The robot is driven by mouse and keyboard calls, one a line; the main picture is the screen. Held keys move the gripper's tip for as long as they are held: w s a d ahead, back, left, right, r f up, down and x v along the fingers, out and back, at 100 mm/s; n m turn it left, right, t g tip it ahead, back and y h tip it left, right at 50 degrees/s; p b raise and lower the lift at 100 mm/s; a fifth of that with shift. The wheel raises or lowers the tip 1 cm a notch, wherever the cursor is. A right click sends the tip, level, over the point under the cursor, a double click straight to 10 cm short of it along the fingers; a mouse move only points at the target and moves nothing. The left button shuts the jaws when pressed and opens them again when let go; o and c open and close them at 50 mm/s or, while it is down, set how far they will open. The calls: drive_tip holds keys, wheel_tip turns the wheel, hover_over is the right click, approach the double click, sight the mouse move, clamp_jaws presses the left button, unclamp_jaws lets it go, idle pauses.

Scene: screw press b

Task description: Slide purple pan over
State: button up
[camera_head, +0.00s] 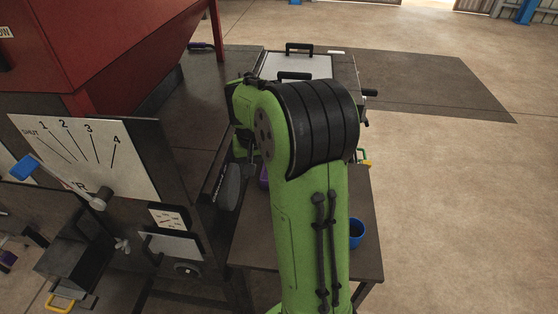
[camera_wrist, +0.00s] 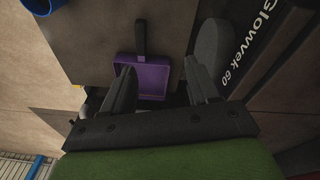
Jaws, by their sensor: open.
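The purple pan (camera_wrist: 152,80), a shallow square tray with a black handle (camera_wrist: 140,38), shows between my fingers in the wrist view. Its handle points away from my gripper. In the head view only a small purple patch of the pan (camera_head: 263,177) shows beside my green arm. My gripper (camera_wrist: 158,66) is open, one finger on each side of the pan in the picture, with nothing held. I cannot tell whether the left finger touches the pan or is only above it. In the head view my gripper is hidden behind my arm.
A grey disc (camera_wrist: 208,48) and a black panel lettered "Glowvek 60" (camera_wrist: 270,45) stand close at the right finger. A blue cup (camera_head: 357,233) stands on the brown table (camera_head: 368,200). The press with a dial plate (camera_head: 75,150) fills the left. Open floor lies to the right.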

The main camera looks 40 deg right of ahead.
drive_tip(key=d+f+m+g+y+p, duration=0.1)
drive_tip(key=d+f+m, duration=0.2)
drive_tip(key=d+f, duration=0.5)
drive_tip(key=shift+w+d+y, duration=0.15)
drive_tip(key=shift+d+y, duration=0.15)
drive_tip(key=shift+d, duration=0.05)
wheel_tip(320, 180, down, 16)
drive_tip(key=shift+r, duration=0.15)
drive_tip(key=shift+c, duration=0.2)
clamp_jaws()
